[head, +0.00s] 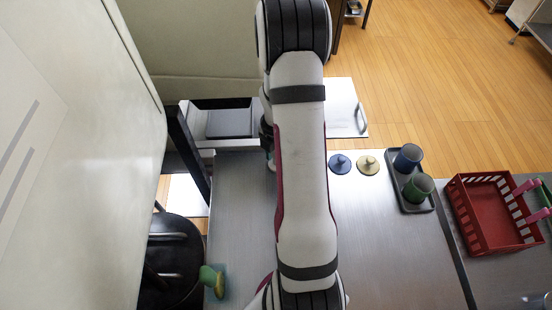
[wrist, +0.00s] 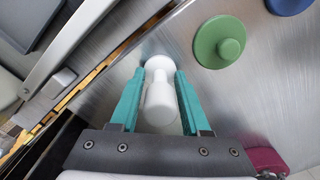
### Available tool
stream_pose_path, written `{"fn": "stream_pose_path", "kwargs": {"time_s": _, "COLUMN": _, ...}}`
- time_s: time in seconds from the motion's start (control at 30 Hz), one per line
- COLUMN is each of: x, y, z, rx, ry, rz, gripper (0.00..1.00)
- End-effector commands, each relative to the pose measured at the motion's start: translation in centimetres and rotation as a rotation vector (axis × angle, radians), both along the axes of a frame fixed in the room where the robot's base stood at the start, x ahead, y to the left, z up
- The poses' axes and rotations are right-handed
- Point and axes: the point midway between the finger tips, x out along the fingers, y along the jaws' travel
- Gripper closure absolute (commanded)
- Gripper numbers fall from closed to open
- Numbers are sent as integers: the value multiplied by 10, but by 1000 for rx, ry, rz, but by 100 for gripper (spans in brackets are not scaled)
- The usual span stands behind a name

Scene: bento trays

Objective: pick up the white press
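The white press (wrist: 160,97) has a round base and a thick pale handle. In the wrist view it stands on the metal counter between the two teal fingers of my gripper (wrist: 160,75). The fingers are open on either side of it, with narrow gaps showing. In the head view my arm hides most of the gripper, and only a small white part of the press (head: 271,165) shows beside the arm.
A green press (wrist: 218,43) stands close to the right finger. A blue press (head: 339,164) and a tan press (head: 368,164) stand farther right, by a dark tray (head: 418,205) with two cups. A red basket (head: 490,210) is at right.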

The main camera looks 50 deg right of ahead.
Motion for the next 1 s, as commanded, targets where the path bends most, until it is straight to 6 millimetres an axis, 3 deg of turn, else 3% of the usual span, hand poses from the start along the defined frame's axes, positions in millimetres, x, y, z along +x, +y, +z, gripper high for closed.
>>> {"fn": "stream_pose_path", "kwargs": {"time_s": 0.03, "x": 0, "y": 0, "z": 0, "rx": 0, "ry": 0, "rz": 0, "gripper": 64}}
{"fn": "stream_pose_path", "kwargs": {"time_s": 0.23, "x": 0, "y": 0, "z": 0, "rx": 0, "ry": 0, "rz": 0, "gripper": 100}}
{"fn": "stream_pose_path", "kwargs": {"time_s": 0.67, "x": 0, "y": 0, "z": 3, "rx": -1, "ry": -1, "rz": 0, "gripper": 100}}
{"fn": "stream_pose_path", "kwargs": {"time_s": 0.93, "x": 1, "y": -1, "z": 44, "rx": -1, "ry": -5, "rz": 1, "gripper": 100}}
{"fn": "stream_pose_path", "kwargs": {"time_s": 1.0, "x": -16, "y": -6, "z": 51, "rx": 0, "ry": -3, "rz": -4, "gripper": 100}}
